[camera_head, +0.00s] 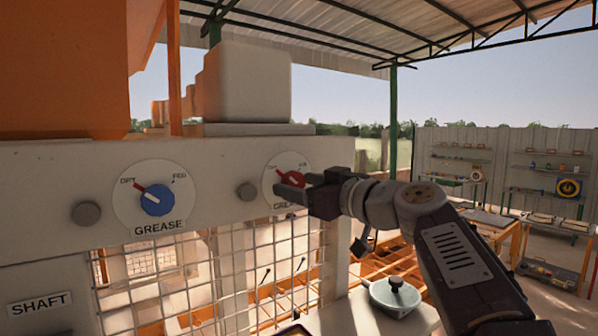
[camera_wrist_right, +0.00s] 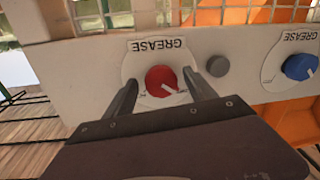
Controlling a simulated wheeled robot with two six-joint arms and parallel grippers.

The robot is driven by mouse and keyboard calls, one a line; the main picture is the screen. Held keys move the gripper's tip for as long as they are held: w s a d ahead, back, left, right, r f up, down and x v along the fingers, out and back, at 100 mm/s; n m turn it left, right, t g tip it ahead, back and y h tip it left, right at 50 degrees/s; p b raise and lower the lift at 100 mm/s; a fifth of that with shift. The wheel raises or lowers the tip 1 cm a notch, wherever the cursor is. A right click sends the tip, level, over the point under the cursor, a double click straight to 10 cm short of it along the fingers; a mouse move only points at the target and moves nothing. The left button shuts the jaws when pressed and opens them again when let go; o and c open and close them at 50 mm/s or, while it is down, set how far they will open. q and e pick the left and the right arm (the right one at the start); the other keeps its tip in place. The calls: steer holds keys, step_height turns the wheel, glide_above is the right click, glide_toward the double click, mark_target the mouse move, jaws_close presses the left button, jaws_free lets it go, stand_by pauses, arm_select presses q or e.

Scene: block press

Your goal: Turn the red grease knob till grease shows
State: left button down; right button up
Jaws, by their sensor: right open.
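The red grease knob (camera_head: 291,180) sits on a round white dial marked GREASE, on the pale panel. In the right wrist view the red knob (camera_wrist_right: 160,80) shows from above my fingers, with a white pointer mark toward its lower right. My right gripper (camera_head: 285,187) is open at the dial. In the wrist view its dark fingers (camera_wrist_right: 160,77) stand on either side of the knob, with gaps visible. Whether the fingertips touch the panel I cannot tell. In the head view the gripper hides part of the dial. My left gripper is out of view.
A blue knob (camera_head: 157,200) on a second GREASE dial sits left on the same panel. Grey round buttons (camera_head: 247,191) stick out beside the dials. Wire mesh (camera_head: 160,285) lies below. A lidded pan (camera_head: 394,295) stands on a surface at lower right.

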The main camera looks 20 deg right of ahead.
steer(key=shift+w+a, duration=0.2)
steer(key=shift+w, duration=0.1)
steer(key=shift+s+d+r, duration=0.1)
steer(key=shift+s+d, duration=0.15)
steer(key=shift+s, duration=0.3)
steer(key=shift+s+d, duration=0.15)
steer(key=shift+s, duration=0.2)
steer(key=shift+c, duration=1.4)
steer(key=shift+s+r, duration=0.1)
steer(key=c, duration=1.1)
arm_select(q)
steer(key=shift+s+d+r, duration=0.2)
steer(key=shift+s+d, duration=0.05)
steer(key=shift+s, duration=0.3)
